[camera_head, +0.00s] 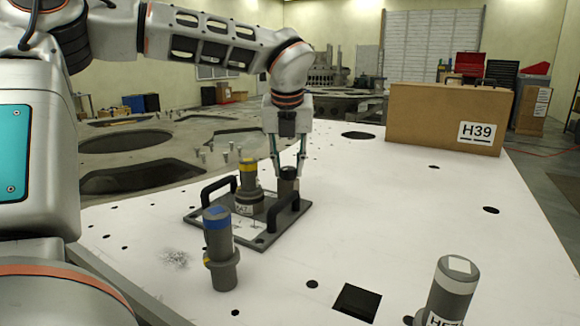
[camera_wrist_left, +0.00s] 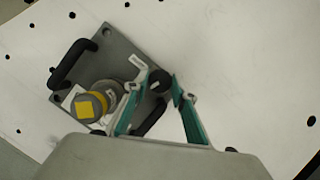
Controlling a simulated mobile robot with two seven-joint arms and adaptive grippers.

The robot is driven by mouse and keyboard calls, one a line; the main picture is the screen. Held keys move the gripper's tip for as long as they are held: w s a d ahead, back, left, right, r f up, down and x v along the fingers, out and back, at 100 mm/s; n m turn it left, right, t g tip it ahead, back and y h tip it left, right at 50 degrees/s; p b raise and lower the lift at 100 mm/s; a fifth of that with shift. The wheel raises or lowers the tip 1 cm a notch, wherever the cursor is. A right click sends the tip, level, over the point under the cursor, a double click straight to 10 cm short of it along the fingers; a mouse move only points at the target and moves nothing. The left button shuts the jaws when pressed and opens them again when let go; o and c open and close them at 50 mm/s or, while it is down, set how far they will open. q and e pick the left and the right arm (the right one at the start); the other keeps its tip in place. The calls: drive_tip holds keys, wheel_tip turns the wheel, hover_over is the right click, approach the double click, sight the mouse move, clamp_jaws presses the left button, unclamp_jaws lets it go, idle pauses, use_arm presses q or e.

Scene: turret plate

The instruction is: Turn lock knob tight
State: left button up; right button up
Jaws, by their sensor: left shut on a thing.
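The lock knob (camera_head: 288,184) is a dark upright cylinder at the far right corner of a grey plate (camera_head: 262,243) on the white table. My left gripper (camera_head: 287,165) comes down from above and is shut on the top of the knob. In the left wrist view, the dark knob (camera_wrist_left: 160,80) shows between the fingertips of my left gripper (camera_wrist_left: 165,78), and its lower part is hidden. The plate carries two black handles and a yellow-banded cylinder (camera_head: 249,190), which also shows in the wrist view (camera_wrist_left: 90,106). My right gripper is not in view.
A blue-banded grey cylinder (camera_head: 219,248) stands in front of the plate. A white-banded cylinder (camera_head: 451,290) stands at the front right. A cardboard box marked H39 (camera_head: 430,117) is at the back right. The table right of the plate is mostly clear, with some holes.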

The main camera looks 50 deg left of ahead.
use_arm(q)
drive_tip(key=m+t+h, duration=0.1)
drive_tip(key=m, duration=0.2)
drive_tip(key=shift+s+a+m, duration=0.1)
drive_tip(key=shift+m, duration=0.2)
drive_tip(key=m+h, duration=0.1)
drive_tip(key=m, duration=0.2)
drive_tip(key=shift+a+r+m+t, duration=0.1)
drive_tip(key=shift+m+t, duration=0.2)
drive_tip(key=m+h, duration=0.1)
drive_tip(key=m, duration=0.2)
drive_tip(key=shift+a+m+h+p, duration=0.1)
drive_tip(key=shift+m+h+p, duration=0.2)
drive_tip(key=shift+h, duration=0.1)
drive_tip(key=shift+a+m+h, duration=0.1)
drive_tip(key=shift+m+h, duration=0.6)
drive_tip(key=shift+m, duration=1.2)
drive_tip(key=o, duration=1.1)
drive_tip(key=v, duration=1.1)
drive_tip(key=shift+a+r, duration=0.15)
drive_tip(key=shift+r, duration=0.3)
drive_tip(key=shift+g, duration=0.4)
